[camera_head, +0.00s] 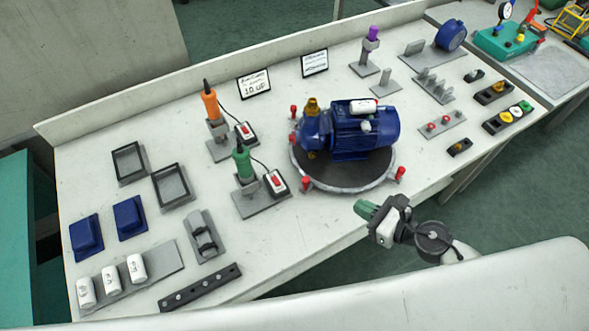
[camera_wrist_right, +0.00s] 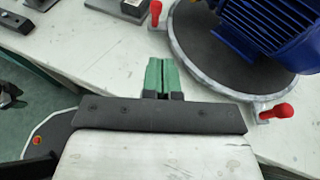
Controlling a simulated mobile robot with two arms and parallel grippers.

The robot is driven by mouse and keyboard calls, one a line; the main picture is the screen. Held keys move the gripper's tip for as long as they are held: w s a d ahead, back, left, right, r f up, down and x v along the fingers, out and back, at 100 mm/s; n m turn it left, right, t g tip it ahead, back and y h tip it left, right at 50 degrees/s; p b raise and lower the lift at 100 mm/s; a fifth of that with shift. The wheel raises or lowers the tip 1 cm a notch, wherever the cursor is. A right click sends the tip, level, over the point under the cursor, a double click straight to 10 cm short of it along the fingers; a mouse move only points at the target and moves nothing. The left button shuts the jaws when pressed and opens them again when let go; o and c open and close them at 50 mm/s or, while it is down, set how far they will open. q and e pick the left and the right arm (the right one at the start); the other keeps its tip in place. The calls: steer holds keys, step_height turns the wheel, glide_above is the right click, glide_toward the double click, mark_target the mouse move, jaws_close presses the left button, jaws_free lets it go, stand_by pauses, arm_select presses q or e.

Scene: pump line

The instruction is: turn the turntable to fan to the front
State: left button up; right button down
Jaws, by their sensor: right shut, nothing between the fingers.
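The round turntable (camera_head: 340,180) has a dark top, a grey rim and red upright handles around it. A blue pump motor (camera_head: 365,135) lies on it, its ribbed cylindrical end towards the right and its brass fitting (camera_head: 312,106) towards the left. One red handle (camera_head: 401,174) is at the right of the rim, another (camera_head: 306,184) at the front left. My right gripper (camera_head: 366,209) has green fingers and is shut and empty, just in front of the rim. In the right wrist view the fingers (camera_wrist_right: 162,76) are together, between two red handles (camera_wrist_right: 156,12) (camera_wrist_right: 277,111), touching neither. My left gripper is out of view.
A green screwdriver stand (camera_head: 243,165) and an orange one (camera_head: 210,105) stand left of the turntable. A small block with red knobs (camera_head: 442,125) lies to the right. The bench's front edge (camera_head: 320,247) runs near my right gripper.

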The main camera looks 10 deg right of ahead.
steer(key=shift+g, duration=0.3)
steer(key=x, duration=0.2)
steer(key=p+x, duration=0.2)
steer(key=x, duration=0.1)
steer(key=shift+w+a+r, duration=0.2)
steer(key=shift+w+a, duration=0.05)
steer(key=shift+w, duration=0.05)
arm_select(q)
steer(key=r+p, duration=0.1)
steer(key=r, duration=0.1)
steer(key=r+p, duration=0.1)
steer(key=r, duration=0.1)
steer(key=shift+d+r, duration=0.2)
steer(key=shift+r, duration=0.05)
arm_select(e)
steer(key=x, duration=0.4)
steer(key=r+x, duration=0.1)
steer(key=x, duration=0.2)
steer(key=shift+w+a, duration=0.15)
steer(key=shift+a, duration=0.1)
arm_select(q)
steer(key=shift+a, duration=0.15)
arm_select(e)
steer(key=shift+w, duration=0.1)
